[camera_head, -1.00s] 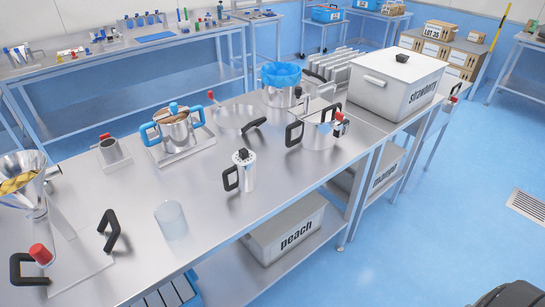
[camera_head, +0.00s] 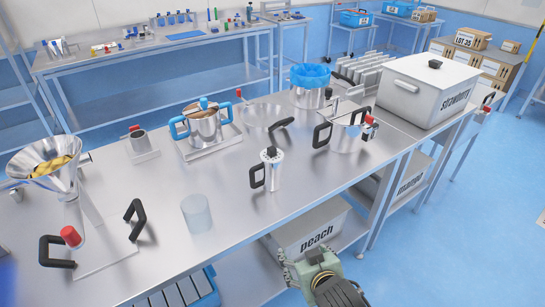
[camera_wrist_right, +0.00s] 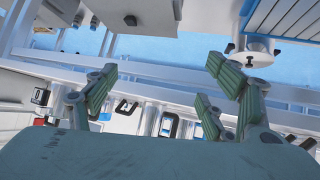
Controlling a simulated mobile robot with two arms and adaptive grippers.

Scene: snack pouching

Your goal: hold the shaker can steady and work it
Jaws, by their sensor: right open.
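The shaker can (camera_head: 272,172) is a small upright metal can with a dark top and a black side handle on its left. It stands on the steel table in the head view. My right gripper (camera_head: 306,262) is low in the head view, in front of the table's near edge, apart from the can and below it. Its green fingers are spread and empty in the right wrist view (camera_wrist_right: 155,88). I cannot pick out the can for sure in that wrist view. My left gripper is not in view.
A frosted cup (camera_head: 196,214) stands left of the can. A pot with black handles (camera_head: 345,138) stands to its right, and a blue-handled pot (camera_head: 205,128) behind it. A funnel device (camera_head: 72,195) is at the left. The peach bin (camera_head: 310,228) is on the lower shelf.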

